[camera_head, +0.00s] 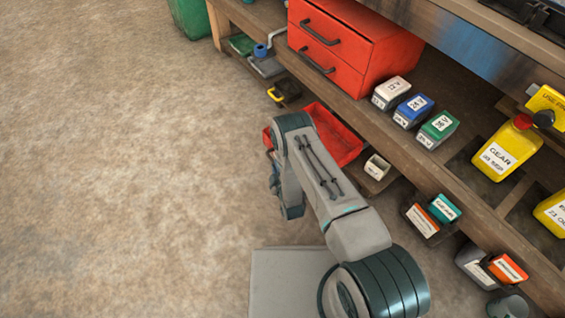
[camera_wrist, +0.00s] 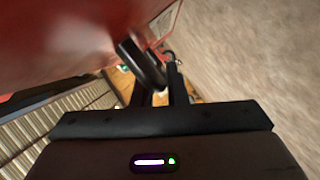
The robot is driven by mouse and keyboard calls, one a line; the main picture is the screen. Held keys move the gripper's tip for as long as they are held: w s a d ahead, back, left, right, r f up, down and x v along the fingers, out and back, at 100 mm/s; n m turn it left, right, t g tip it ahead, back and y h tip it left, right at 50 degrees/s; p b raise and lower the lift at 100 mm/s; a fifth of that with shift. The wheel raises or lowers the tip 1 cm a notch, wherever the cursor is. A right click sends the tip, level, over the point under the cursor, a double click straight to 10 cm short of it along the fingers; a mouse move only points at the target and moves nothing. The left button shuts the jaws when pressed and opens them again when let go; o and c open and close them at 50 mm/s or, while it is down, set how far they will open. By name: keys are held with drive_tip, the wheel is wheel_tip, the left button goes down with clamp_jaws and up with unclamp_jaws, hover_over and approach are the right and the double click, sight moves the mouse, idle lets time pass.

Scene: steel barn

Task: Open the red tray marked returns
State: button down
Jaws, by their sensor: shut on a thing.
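The red tray (camera_head: 338,138) sits low at the shelf's front edge in the head view and sticks out over the floor side. My arm hides much of its near part, and no returns marking can be read. In the wrist view a blurred red face (camera_wrist: 60,40) fills the upper left, very close, with a dark bar handle (camera_wrist: 140,62) in front of it. My gripper (camera_wrist: 158,84) is shut on this handle. In the head view my arm hides the fingers and the handle.
A red two-drawer cabinet (camera_head: 345,45) stands on the shelf above. A small cream box (camera_head: 377,167) is beside the tray. The floor at left is clear.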

drive_tip(key=shift+s+a, duration=0.1)
drive_tip(key=c, duration=1.5)
unclamp_jaws()
drive_tip(key=shift+o, duration=0.2)
drive_tip(key=shift+s, duration=0.1)
